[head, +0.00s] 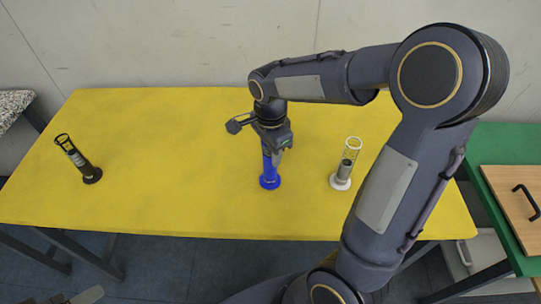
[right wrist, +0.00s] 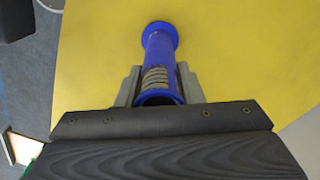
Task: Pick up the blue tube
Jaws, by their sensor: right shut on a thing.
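The blue tube (head: 269,178) stands upright on its round base on the yellow table, near the middle front in the head view. My right gripper (head: 272,148) comes down over it from above and is shut on it. In the right wrist view the blue tube (right wrist: 160,60) sits between the two grey fingers (right wrist: 158,85), with its open end toward my palm and its base away. I cannot tell whether the base touches the table.
A white-based tube (head: 341,182) stands right of the blue tube. A black tube (head: 90,174) stands at the far left of the yellow table (head: 180,130). A green table (head: 500,150) with a wooden board is at the right. The table between the black and blue tubes is clear.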

